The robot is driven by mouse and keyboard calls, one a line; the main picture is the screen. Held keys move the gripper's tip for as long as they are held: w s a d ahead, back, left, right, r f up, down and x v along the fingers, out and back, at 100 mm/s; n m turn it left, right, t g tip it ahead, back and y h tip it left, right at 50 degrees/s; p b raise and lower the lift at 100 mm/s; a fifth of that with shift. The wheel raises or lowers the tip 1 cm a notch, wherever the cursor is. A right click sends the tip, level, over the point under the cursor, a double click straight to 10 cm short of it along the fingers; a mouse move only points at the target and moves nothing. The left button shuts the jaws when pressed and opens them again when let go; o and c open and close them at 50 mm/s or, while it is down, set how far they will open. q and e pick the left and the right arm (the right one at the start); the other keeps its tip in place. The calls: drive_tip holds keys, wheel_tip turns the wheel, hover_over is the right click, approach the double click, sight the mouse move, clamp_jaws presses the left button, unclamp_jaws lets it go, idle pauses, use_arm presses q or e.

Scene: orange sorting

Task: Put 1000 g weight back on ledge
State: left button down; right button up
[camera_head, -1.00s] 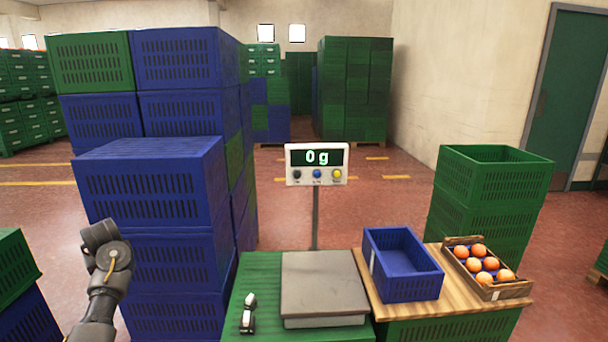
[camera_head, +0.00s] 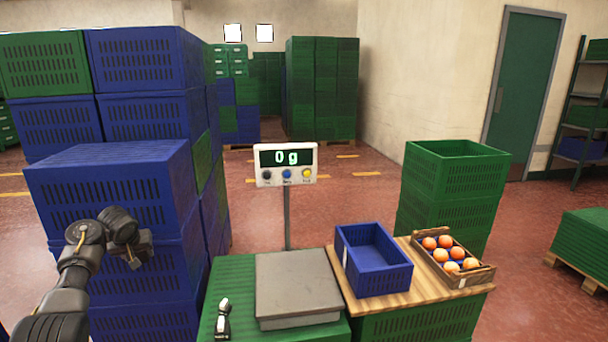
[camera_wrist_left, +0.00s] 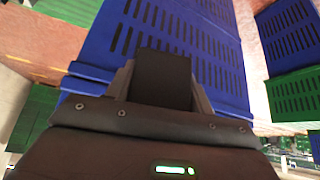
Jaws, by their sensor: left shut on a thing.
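A dark, block-shaped thing, which I take for the 1000 g weight (camera_wrist_left: 163,80), sits between the fingers of my left gripper in the left wrist view. My left gripper (camera_head: 139,250) is shut on it, raised in front of the blue crate stack at the left of the head view. The weight is hard to tell from the dark gripper there. The scale plate (camera_head: 297,284) is empty, and its display (camera_head: 286,158) reads 0 g. I cannot pick out the ledge for certain. My right gripper is not in view.
Tall blue crates (camera_head: 110,190) stand close behind my left gripper. A small black and white item (camera_head: 222,318) lies on the green surface left of the scale plate. An empty blue crate (camera_head: 374,270) and a wooden box of oranges (camera_head: 476,275) stand on a wooden board at right.

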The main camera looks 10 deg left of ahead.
use_arm(q)
drive_tip(key=d+f+m+h, duration=0.2)
drive_tip(key=d+f+m, duration=0.25)
drive_tip(key=d, duration=0.95)
drive_tip(key=s+d+f, duration=0.4)
drive_tip(key=s+d, duration=0.4)
drive_tip(key=d, duration=0.3)
drive_tip(key=s+d+r+m+h, duration=0.35)
drive_tip(key=d+r+m, duration=0.35)
drive_tip(key=d+r, duration=0.4)
drive_tip(key=s+d+m+g+h, duration=0.1)
drive_tip(key=s+d+m, duration=0.1)
drive_tip(key=s, duration=0.4)
drive_tip(key=s+d+m+h, duration=0.2)
drive_tip(key=s+m, duration=0.2)
drive_tip(key=s, duration=0.2)
drive_tip(key=shift+s+d+f+g, duration=0.2)
drive_tip(key=shift+s+f+g, duration=0.15)
drive_tip(key=shift+g, duration=0.05)
drive_tip(key=shift+h, duration=0.25)
